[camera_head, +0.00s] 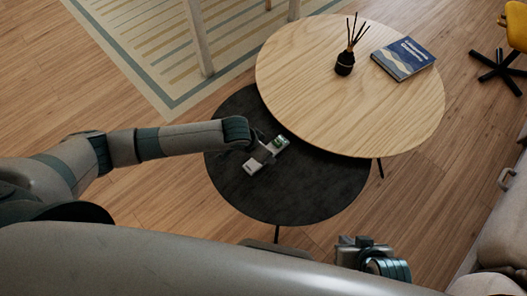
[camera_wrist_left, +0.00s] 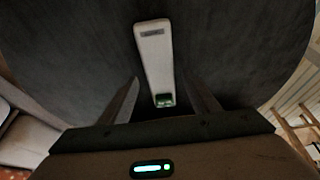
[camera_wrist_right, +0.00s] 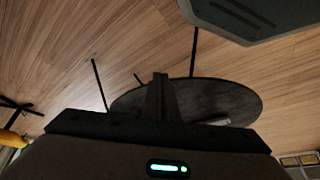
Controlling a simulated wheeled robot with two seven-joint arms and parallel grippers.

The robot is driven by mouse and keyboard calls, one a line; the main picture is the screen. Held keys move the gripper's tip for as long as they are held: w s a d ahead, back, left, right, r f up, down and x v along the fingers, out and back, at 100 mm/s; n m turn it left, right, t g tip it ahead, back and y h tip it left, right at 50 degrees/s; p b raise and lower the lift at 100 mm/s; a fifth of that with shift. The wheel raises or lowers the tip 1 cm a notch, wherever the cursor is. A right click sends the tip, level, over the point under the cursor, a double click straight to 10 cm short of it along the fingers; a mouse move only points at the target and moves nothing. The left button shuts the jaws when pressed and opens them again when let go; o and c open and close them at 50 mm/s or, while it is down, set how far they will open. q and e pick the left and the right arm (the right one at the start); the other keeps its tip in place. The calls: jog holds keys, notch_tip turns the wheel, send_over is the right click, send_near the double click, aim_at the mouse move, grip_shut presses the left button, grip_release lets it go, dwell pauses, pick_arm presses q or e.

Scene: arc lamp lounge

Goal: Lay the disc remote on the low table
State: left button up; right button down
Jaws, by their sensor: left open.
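The remote (camera_wrist_left: 153,48) is a slim pale bar with a grey label and a green patch at one end. It lies on the dark round low table (camera_head: 300,198), and its pale end (camera_head: 251,166) shows in the head view. My left gripper (camera_wrist_left: 163,95) is open, with one finger on each side of the remote's green end and gaps visible. In the head view, my left gripper (camera_head: 264,154) hides the remote's middle. My right gripper (camera_head: 360,242) is near the bottom right, off the table; in its wrist view its fingers (camera_wrist_right: 161,78) are together and empty.
A higher wooden round table (camera_head: 330,100) overlaps the dark table's far right side. It bears a black reed diffuser (camera_head: 345,63) and a blue book (camera_head: 403,58). A striped rug (camera_head: 165,50) lies at the back left. A sofa (camera_head: 500,225) stands at right. The dark table's front is bare.

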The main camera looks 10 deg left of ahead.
pick_arm(q)
jog(key=p+v, duration=0.1)
jog(key=v, duration=0.9)
jog(key=shift+p, duration=0.4)
pick_arm(e)
jog(key=s+d, duration=0.1)
jog(key=d+g+h, duration=0.1)
jog(key=shift+s+d+g, duration=0.3)
jog(key=shift+s+d, duration=0.05)
jog(key=shift+d, duration=0.05)
pick_arm(q)
jog(key=shift+s, duration=0.1)
pick_arm(e)
jog(key=shift+a, duration=0.1)
pick_arm(q)
jog(key=s+d+h, duration=0.2)
jog(key=s+d, duration=0.4)
jog(key=s+a+f+n+y, duration=0.2)
jog(key=s+a+f, duration=0.1)
jog(key=s+a, duration=0.3)
jog(key=s+a+f+n+y, duration=0.1)
jog(key=s+a+f+n, duration=0.1)
jog(key=s+a, duration=0.5)
jog(key=s+f, duration=0.1)
jog(key=s, duration=0.2)
jog(key=shift+a+n+y, duration=0.3)
jog(key=shift+a+y, duration=0.05)
jog(key=shift+y, duration=0.05)
pick_arm(e)
jog(key=shift+r, duration=0.1)
